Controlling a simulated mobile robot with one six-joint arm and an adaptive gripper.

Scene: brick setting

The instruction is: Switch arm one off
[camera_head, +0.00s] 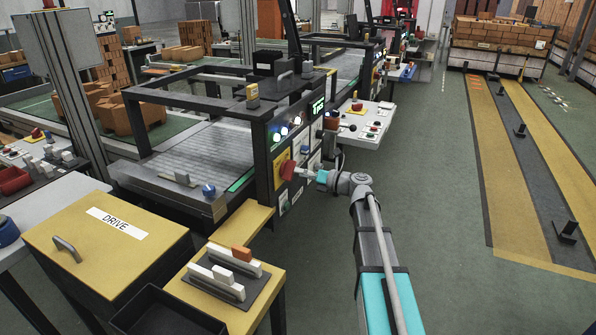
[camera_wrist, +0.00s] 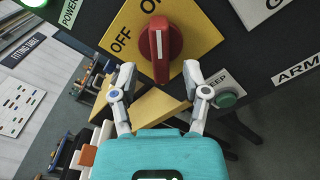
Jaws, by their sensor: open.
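A red rotary switch (camera_wrist: 160,48) sits on a yellow plate (camera_wrist: 203,35) on a dark panel in the wrist view. "OFF" is printed to its left, and a cropped label starting with "O" is above. Its long grip stands nearly upright in the picture, with a pale line along it. The red switch also shows in the head view (camera_head: 287,170) on the machine's front. My gripper (camera_wrist: 159,80) is open, its fingertips apart around the switch's lower end. I cannot tell whether they touch it. In the head view, my gripper (camera_head: 305,175) is small beside the switch.
A green button (camera_wrist: 226,100) is close to the right finger. A partly cropped "ARM" label (camera_wrist: 298,70) is further right. A yellow "DRIVE" box (camera_head: 105,235) and a yellow stand (camera_head: 255,305) with white and orange blocks are at front left. Open floor (camera_head: 450,250) lies right.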

